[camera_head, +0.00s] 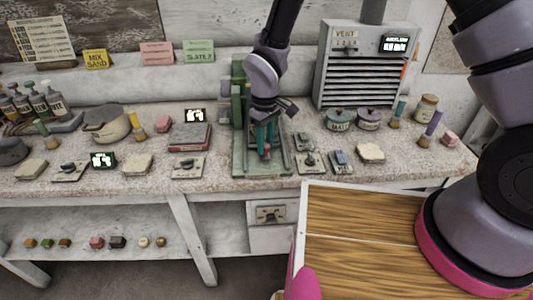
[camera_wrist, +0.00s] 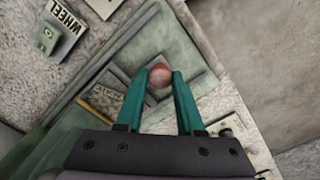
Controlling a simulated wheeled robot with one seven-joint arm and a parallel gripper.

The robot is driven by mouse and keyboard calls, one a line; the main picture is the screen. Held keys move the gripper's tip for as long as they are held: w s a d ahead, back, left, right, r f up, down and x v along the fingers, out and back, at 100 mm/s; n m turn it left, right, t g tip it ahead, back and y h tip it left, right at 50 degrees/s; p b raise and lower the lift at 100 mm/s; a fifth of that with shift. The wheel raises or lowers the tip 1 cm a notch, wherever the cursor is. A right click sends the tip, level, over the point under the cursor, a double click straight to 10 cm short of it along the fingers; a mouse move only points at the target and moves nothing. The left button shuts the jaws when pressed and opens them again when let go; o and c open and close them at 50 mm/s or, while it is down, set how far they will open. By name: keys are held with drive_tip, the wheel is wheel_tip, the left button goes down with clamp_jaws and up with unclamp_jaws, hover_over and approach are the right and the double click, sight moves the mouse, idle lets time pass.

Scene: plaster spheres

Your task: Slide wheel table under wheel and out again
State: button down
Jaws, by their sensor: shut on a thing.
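A green machine with an upright column (camera_head: 239,90) and a flat base (camera_head: 250,169) stands on the workbench. A red round knob (camera_wrist: 159,75) is above a dark grey square plate on the green base in the wrist view. My gripper (camera_head: 263,150) is over the base, fingers pointing down. In the wrist view my gripper (camera_wrist: 160,79) is shut on the red knob, a teal fingertip on each side. I cannot tell for sure which part is the wheel table. My arm hides much of the machine, and I cannot make out the wheel.
A plate marked WHEEL (camera_wrist: 64,20) with a green switch lies beside the base. A slatted vent box (camera_head: 365,65) stands behind right. Small switch plates (camera_head: 188,167), a pot (camera_head: 106,123) and jars (camera_head: 369,118) crowd the bench. A wooden top (camera_head: 360,215) is in front.

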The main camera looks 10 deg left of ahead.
drive_tip(key=shift+w+a, duration=0.1)
drive_tip(key=shift+w, duration=0.2)
drive_tip(key=c, duration=0.5)
unclamp_jaws()
drive_tip(key=shift+c, duration=0.2)
wheel_tip(320, 180, up, 11)
drive_tip(key=shift+f, duration=0.1)
